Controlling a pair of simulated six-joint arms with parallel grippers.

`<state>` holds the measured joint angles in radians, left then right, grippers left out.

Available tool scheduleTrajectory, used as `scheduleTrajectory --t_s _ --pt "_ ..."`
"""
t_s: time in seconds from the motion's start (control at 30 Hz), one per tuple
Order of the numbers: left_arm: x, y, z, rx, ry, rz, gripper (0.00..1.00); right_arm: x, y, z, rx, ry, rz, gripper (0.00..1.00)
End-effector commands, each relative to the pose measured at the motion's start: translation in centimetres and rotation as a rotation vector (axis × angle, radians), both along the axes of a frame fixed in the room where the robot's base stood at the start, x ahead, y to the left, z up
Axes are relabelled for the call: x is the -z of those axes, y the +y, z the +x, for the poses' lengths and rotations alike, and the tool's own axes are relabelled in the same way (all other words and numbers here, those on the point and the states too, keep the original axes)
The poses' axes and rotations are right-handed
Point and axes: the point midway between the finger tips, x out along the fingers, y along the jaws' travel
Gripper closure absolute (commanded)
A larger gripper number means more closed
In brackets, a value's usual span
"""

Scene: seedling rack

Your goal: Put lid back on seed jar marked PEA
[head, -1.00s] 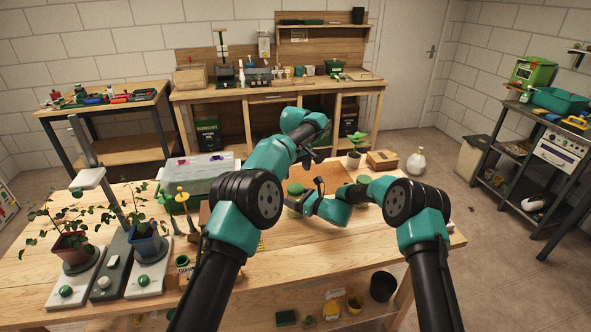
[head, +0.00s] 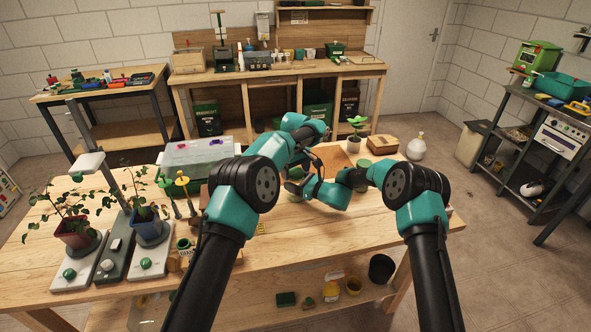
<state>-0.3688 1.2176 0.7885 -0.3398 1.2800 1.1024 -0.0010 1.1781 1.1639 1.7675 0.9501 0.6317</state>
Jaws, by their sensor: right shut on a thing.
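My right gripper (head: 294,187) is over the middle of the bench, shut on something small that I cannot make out. A green-topped round thing (head: 296,172), perhaps a jar, shows just behind it. Another green piece (head: 361,188) shows beside my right forearm, partly covered. My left gripper (head: 308,163) is behind and above the right one, near the brown mat (head: 333,156). Its fingers are dark and overlapped, so their opening is unclear. No PEA marking can be read, and my arms hide much of this area.
A clear-lidded box (head: 196,155) and yellow and green stakes (head: 183,183) stand left of my arms. Two potted plants (head: 75,232) (head: 148,228) stand farther left.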

Motion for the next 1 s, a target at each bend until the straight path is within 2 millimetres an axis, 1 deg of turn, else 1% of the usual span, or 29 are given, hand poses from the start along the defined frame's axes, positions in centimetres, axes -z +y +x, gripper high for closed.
scheduleTrajectory --t_s 0.03,0.07,0.5,0.53,0.77,0.8,1.0 --pt "-0.01 -0.01 0.0 0.0 0.0 0.0 0.2 0.04 -0.01 -0.01 0.0 0.001 -0.001 0.93" --pt "-0.01 -0.01 0.0 0.0 0.0 0.0 0.23 0.04 -0.01 -0.01 0.0 0.001 -0.001 0.93" --pt "-0.02 -0.01 -0.02 0.0 0.0 0.0 0.65 0.04 -0.01 -0.01 0.0 0.001 -0.001 0.93" --pt "-0.02 -0.01 -0.02 0.0 0.0 0.0 0.36 0.04 -0.01 -0.01 0.0 0.001 -0.001 0.93" --pt "-0.02 -0.02 -0.01 0.0 0.0 0.0 0.14 0.04 -0.01 -0.01 0.0 0.001 -0.001 0.93" --pt "-0.03 -0.02 -0.01 0.0 0.0 0.0 0.12 0.04 -0.01 -0.01 0.0 0.001 -0.001 0.93" --pt "-0.06 -0.01 0.0 0.0 0.0 0.0 0.12 0.04 -0.01 -0.01 0.0 0.001 -0.001 0.93"
